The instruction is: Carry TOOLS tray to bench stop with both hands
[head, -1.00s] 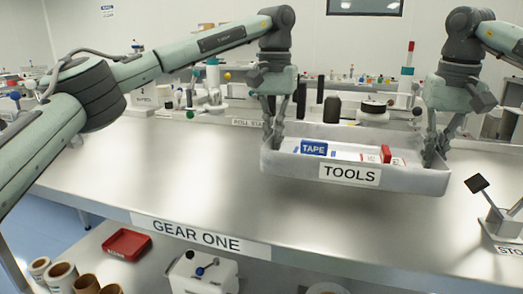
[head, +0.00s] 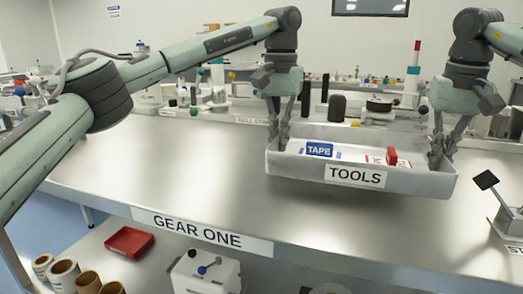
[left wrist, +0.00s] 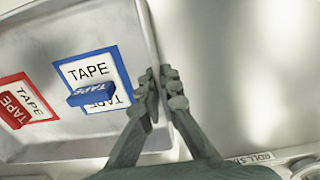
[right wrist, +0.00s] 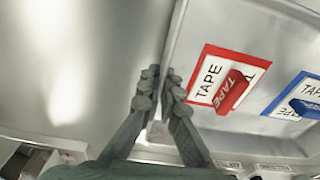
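The grey TOOLS tray (head: 290,170) is held level above the metal bench, with a shadow under it. It carries a blue TAPE item (head: 319,149) and a red one (head: 391,156), each on its marked patch. My left gripper (head: 281,145) is shut on the tray's left wall; the wrist view shows its fingers (left wrist: 160,95) on both sides of the wall. My right gripper (head: 437,152) is shut on the right wall, its fingers (right wrist: 160,92) likewise straddling it. The bench stop (head: 503,205) stands at the right edge, partly cut off.
The bench top (head: 190,170) is clear left of and in front of the tray. Dark cylinders and a roll stand (head: 337,108) are behind it. A red bin (head: 129,242) and several rolls (head: 63,273) are on the lower shelf.

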